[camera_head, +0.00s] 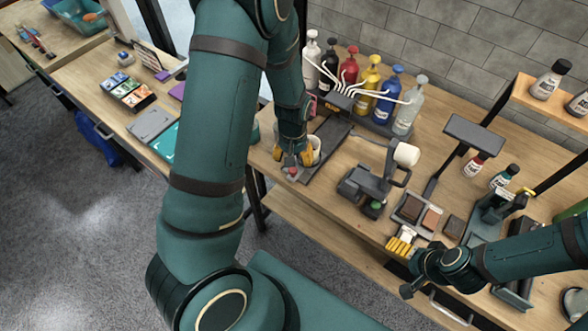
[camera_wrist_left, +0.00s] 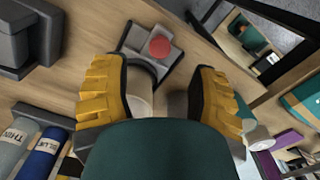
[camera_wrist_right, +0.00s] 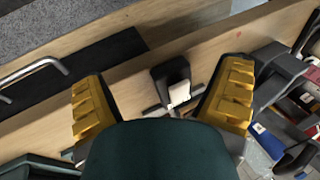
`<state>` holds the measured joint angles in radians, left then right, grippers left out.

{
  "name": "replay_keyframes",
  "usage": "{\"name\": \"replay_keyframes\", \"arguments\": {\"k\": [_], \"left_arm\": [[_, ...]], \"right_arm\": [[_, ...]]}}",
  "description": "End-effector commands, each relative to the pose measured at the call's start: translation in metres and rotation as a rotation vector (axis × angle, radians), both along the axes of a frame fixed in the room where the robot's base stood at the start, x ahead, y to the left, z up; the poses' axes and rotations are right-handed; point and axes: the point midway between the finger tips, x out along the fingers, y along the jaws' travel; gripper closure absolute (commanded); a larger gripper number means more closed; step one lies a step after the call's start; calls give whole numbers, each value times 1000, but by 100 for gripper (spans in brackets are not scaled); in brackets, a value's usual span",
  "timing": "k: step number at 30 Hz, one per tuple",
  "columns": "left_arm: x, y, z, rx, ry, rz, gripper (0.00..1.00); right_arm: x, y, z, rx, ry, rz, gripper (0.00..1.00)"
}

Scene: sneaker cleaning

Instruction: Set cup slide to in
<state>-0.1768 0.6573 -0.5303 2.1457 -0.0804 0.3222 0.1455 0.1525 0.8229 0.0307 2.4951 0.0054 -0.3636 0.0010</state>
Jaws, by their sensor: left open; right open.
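The cup slide (camera_head: 329,142) is a dark rail running from beneath the pump nozzles toward the table's front edge. A white cup (camera_head: 317,147) is at its front part, partly hidden by my left gripper. My left gripper (camera_head: 294,157) is open, pointing down at the cup. In the left wrist view the pale cup (camera_wrist_left: 140,95) shows between the yellow fingers, close to the left one; contact cannot be told. A red button (camera_wrist_left: 159,46) on a dark base lies just beyond the fingertips. My right gripper (camera_head: 402,243) is open and empty near the front edge, farther right.
Several coloured pump bottles (camera_head: 369,88) stand behind the slide, with white nozzle tubes above it. A dark device with a white roller (camera_head: 406,154) stands right of the slide. Dark trays with brown blocks (camera_head: 421,213) lie near my right gripper.

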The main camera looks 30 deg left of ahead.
Motion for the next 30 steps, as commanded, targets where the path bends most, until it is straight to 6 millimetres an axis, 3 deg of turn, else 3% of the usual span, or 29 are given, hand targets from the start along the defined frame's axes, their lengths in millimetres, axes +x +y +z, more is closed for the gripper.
{"name": "replay_keyframes", "arguments": {"k": [3,9,23,24,29,30], "left_arm": [[-1,0,-25,0,4,2,41],[-1,0,-52,0,2,0,41],[0,0,-63,0,-1,0,41],[0,0,-63,0,-1,0,46],[0,0,-62,0,-1,0,100],[0,0,-62,0,-1,0,100]], "right_arm": [[0,0,-4,-1,0,0,9],[0,0,-6,-1,0,0,9],[0,0,-7,-2,0,0,9],[0,0,-7,-2,0,0,9],[0,0,-7,-2,0,0,9],[0,0,-7,-2,0,0,9]]}}
